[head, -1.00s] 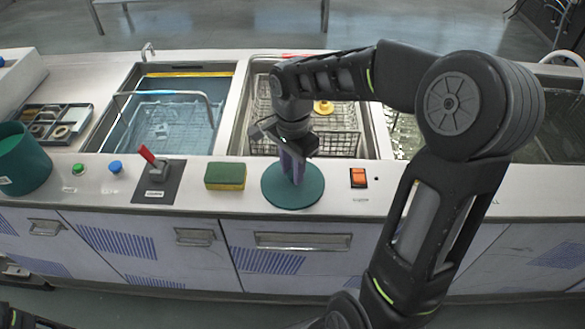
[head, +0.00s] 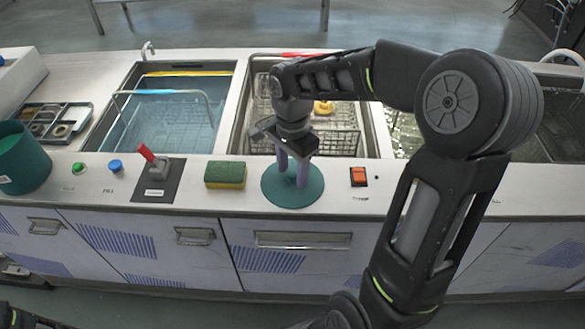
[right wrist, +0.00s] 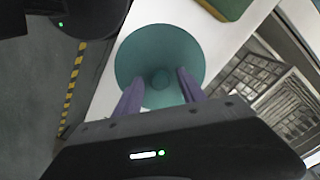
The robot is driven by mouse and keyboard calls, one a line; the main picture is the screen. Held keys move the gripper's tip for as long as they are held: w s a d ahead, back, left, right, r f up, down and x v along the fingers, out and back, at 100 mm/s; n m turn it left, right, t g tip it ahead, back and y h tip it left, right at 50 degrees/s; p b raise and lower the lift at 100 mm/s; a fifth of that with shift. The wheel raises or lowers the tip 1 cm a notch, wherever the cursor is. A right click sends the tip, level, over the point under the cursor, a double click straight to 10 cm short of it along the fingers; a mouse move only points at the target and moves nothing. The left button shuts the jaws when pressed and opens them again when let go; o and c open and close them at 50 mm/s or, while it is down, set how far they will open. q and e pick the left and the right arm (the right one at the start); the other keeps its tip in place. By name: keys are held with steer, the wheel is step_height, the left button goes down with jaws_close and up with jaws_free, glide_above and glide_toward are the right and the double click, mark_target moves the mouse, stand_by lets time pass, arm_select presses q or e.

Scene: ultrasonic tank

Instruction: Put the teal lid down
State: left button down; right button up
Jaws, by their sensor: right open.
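The teal lid (head: 282,196) lies flat on the light counter's front strip, in front of the middle basin. In the right wrist view the round lid (right wrist: 140,58) shows whole, with its small knob (right wrist: 161,79) in the middle. My right gripper (head: 293,184) is over the lid, pointing down. Its two purple fingers stand open, one on each side of the knob and apart from it in the right wrist view (right wrist: 158,84). Whether the fingertips touch the lid's top is hard to tell. My left gripper is not in view.
A green and yellow sponge (head: 225,175) lies left of the lid, and an orange switch (head: 358,176) is to its right. A red-handled lever (head: 149,156) stands farther left. A wire basket (head: 336,143) sits in the basin behind. A teal tub (head: 22,160) stands at far left.

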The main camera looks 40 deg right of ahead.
mark_target(293, 173)
step_height(293, 173, up, 12)
stand_by(0.5)
steer(key=shift+r, duration=0.1)
stand_by(0.6)
